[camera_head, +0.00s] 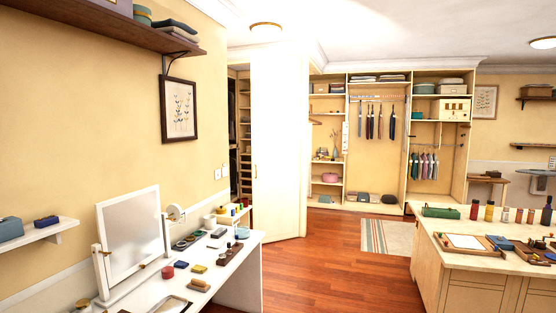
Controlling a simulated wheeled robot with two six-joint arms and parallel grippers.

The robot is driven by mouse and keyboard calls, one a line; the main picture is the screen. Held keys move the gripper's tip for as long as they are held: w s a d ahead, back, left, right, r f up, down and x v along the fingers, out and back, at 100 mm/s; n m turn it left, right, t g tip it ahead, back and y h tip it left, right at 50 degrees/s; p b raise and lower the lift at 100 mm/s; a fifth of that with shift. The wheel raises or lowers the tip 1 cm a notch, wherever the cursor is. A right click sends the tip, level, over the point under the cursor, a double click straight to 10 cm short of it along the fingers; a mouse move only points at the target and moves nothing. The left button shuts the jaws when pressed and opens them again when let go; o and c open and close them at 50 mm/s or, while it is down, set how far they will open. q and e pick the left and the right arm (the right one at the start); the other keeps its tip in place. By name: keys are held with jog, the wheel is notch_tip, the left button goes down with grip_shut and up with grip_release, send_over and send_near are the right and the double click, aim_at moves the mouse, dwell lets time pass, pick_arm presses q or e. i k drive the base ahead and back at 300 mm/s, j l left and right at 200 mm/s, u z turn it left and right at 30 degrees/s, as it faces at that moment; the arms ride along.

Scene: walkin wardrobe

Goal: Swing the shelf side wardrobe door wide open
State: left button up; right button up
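A tall plain cream-white door panel (278,140) stands upright in the middle of the head view, just past the dressing table. A small handle-like mark shows near its left edge, too small to make out. To the left of the panel is a gap, and through it I see wardrobe shelves (245,130) and a dark hanging section. The panel hides part of the wardrobe, and I cannot tell where its hinges are. Neither of my grippers is in view.
A white dressing table (252,240) with a mirror (132,232) and small items stands at the left. An island counter (428,222) with trays and bottles is at the right. Red wooden floor (335,270) lies clear between them. A striped rug (385,236) lies farther back.

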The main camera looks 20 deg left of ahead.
aim_at(276, 79)
jog(key=i, duration=2.2)
jog(key=i+l+u, duration=0.1)
jog(key=i, duration=1)
jog(key=i+j+u, duration=0.15)
jog(key=i, duration=0.4)
jog(key=i+u, duration=0.1)
jog(key=i, duration=0.45)
jog(key=i+u, duration=0.15)
jog(key=i, duration=0.4)
jog(key=i+l+u, duration=0.15)
jog(key=i, duration=0.4)
jog(key=i+l+u, duration=0.15)
jog(key=i, duration=0.4)
jog(key=i+l+u, duration=0.1)
jog(key=i, duration=0.45)
jog(key=i+j, duration=0.25)
jog(key=i, duration=0.2)
jog(key=i+j+z, duration=0.1)
jog(key=i, duration=0.4)
jog(key=i+j, duration=0.35)
jog(key=i+j+z, duration=0.1)
jog(key=i+j, duration=0.2)
jog(key=i, duration=0.25)
